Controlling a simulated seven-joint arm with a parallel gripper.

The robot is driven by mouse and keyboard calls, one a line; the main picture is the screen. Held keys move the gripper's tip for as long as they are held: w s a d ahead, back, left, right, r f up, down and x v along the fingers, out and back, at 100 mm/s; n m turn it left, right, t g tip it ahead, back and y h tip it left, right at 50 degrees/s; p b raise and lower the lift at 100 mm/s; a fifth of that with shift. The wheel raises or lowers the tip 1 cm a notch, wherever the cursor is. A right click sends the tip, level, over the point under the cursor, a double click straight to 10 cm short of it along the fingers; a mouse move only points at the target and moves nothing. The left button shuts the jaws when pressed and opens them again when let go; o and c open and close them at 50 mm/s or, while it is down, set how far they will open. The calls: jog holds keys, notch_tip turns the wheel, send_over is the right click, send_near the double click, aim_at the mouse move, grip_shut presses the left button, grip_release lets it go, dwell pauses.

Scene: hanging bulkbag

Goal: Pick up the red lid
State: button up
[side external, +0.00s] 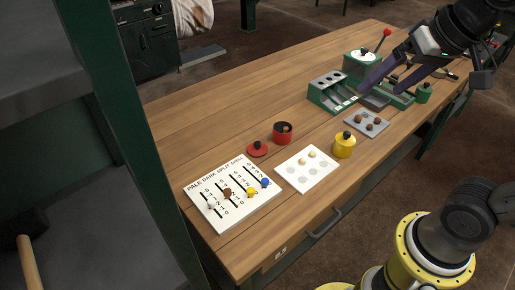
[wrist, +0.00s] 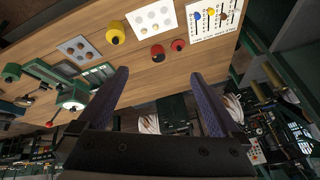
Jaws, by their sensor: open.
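The red lid (side external: 257,149) is a flat red disc with a dark knob, lying on the wooden table beside the red pot (side external: 283,133). The pot is uncovered, with brown and dark contents showing. In the wrist view the red lid (wrist: 179,45) and red pot (wrist: 157,53) appear beyond my fingertips. My gripper (side external: 384,90) is open and empty, its fingers spread, above the green apparatus at the table's right part. It is well apart from the lid. My fingers also show in the wrist view (wrist: 158,76).
A white scale board (side external: 232,194) with coloured knobs lies left of the lid. A white card (side external: 307,169) with round spots and a yellow pot (side external: 344,145) stand to the right. A grey tray (side external: 366,123) and green apparatus (side external: 326,94) are farther right. Table behind the lid is clear.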

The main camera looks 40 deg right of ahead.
jog(key=w+r+m, duration=0.2)
jog(key=w, duration=0.5)
jog(key=m+g, duration=0.2)
jog(key=g, duration=0.4)
send_over(257, 143)
jog(key=f, duration=2.9)
jog(key=shift+s, duration=0.2)
jog(key=shift+w+d+f, duration=0.1)
jog(key=shift+w+f, duration=0.05)
jog(key=shift+f, duration=1.35)
jog(key=shift+w+f, duration=0.1)
jog(key=shift+f, duration=1.4)
jog(key=c, duration=1.2)
jog(key=shift+r, duration=0.15)
